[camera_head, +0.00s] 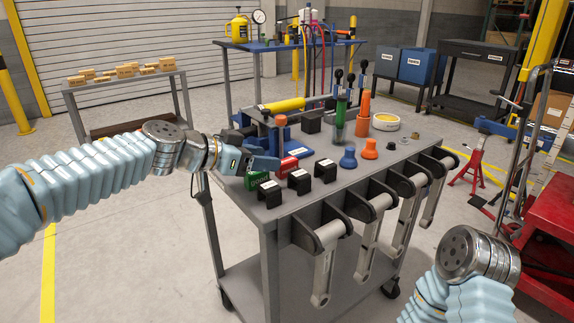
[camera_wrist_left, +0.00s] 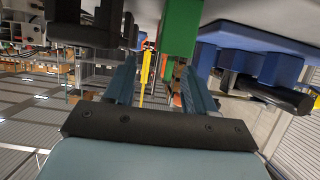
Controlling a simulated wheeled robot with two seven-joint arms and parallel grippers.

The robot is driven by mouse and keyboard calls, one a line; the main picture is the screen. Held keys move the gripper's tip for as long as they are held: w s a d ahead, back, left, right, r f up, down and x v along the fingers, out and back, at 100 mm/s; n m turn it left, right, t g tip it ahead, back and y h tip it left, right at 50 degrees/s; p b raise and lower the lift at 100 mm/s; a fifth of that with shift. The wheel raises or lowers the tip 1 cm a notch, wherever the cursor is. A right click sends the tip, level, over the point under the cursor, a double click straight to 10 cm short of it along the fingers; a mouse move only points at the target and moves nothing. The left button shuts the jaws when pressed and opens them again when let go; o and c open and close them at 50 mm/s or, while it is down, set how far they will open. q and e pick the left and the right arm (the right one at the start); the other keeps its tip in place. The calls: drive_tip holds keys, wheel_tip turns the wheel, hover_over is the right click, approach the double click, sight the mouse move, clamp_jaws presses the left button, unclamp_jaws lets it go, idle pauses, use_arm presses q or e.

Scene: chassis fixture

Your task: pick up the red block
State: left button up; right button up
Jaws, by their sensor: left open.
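The red block (camera_head: 288,164) sits on the grey cart top near its left edge, just beyond the fingers of my left gripper (camera_head: 268,162) in the head view. A green block (camera_head: 252,182) stands just below that gripper, nearer the front. In the left wrist view the left gripper (camera_wrist_left: 160,75) has its fingers spread apart with nothing clasped. The green block (camera_wrist_left: 181,28) shows large past the fingertips there. I cannot clearly make out the red block in that view. My right arm shows at the lower right of the head view; its gripper is out of frame.
Black blocks (camera_head: 299,181) stand right of the green block. A blue fixture (camera_head: 275,135) is behind the gripper; it also fills the right of the wrist view (camera_wrist_left: 245,50). Blue (camera_head: 348,158) and orange (camera_head: 370,149) knobs stand farther right. Metal links (camera_head: 325,265) hang off the front.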

sight(285, 160)
use_arm(q)
drive_tip(key=p+x, duration=0.1)
drive_tip(key=x, duration=0.3)
drive_tip(key=shift+w+d+f, duration=0.15)
drive_tip(key=shift+w, duration=0.15)
drive_tip(key=shift+w+d+f, duration=0.2)
drive_tip(key=shift+w+d, duration=0.05)
drive_tip(key=shift+c, duration=0.3)
clamp_jaws()
